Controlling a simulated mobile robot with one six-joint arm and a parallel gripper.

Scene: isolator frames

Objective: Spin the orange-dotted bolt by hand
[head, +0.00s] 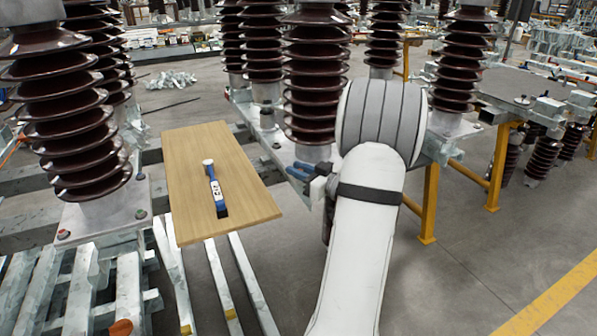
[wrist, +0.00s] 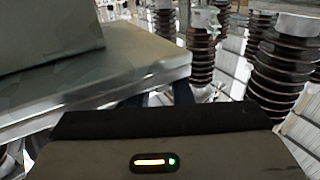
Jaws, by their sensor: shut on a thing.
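My gripper (head: 300,173), with blue fingers, is at the lower edge of the grey metal base plate (head: 287,153) under the middle insulator in the head view. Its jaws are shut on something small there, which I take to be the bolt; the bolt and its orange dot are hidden. In the wrist view the blue fingers of my gripper (wrist: 158,97) show partly beyond the dark gripper body, close to the edge of a grey metal plate (wrist: 125,75). No orange dot shows there.
A wooden board (head: 240,185) to the left bears a blue-handled tool (head: 214,188). Brown ribbed insulators (head: 318,75) stand close above and around my arm. A yellow-legged stand (head: 430,200) is to the right. Open floor lies at the lower right.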

